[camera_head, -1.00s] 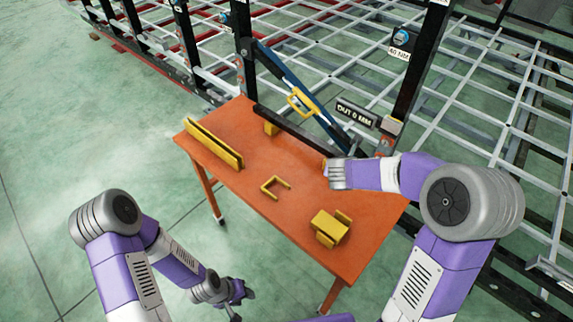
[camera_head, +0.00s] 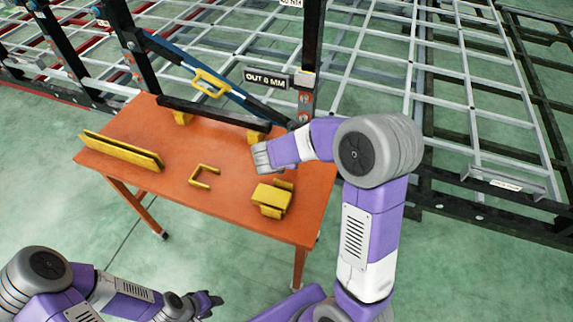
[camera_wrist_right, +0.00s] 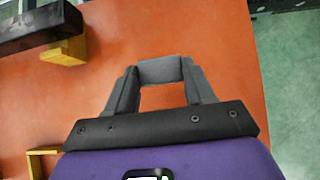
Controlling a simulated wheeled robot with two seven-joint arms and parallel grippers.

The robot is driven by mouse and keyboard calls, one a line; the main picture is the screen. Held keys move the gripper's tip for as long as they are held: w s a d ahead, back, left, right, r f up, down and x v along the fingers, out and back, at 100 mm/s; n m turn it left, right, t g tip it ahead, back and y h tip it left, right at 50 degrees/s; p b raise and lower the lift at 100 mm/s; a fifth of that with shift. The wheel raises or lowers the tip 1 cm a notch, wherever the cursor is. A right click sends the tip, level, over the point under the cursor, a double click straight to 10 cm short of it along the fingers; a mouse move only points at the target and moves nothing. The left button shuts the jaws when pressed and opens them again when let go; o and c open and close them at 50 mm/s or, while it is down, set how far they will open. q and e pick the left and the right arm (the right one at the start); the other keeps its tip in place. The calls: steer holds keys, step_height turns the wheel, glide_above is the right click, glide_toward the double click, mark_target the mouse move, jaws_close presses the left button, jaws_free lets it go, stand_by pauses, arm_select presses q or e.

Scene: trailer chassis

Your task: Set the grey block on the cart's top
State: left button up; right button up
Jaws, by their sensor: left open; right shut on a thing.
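The cart is an orange table with a flat top (camera_head: 225,215) and legs on castors; its top also fills much of the right wrist view (camera_wrist_right: 215,30). My right gripper (camera_head: 260,157) is over the right part of the cart's top. In the right wrist view its fingers (camera_wrist_right: 160,90) are shut on the grey block (camera_wrist_right: 160,70), which spans the gap between their tips. In the head view I cannot make out the block apart from the gripper. I cannot tell whether it touches the top. My left gripper (camera_head: 208,303) is open, low, in front of the cart and away from it.
On the cart lie a long yellow bar (camera_head: 122,150), a yellow U-shaped piece (camera_head: 204,176), a yellow block piece (camera_head: 271,198) and a black beam (camera_head: 212,115) on yellow supports. The trailer frame (camera_head: 370,80) with black posts stands behind. Bare top lies between these pieces.

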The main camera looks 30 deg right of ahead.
steer(key=shift+f+b, duration=0.5)
steer(key=shift+f, duration=1.25)
steer(key=shift+f, duration=0.1)
steer(key=o, duration=1.1)
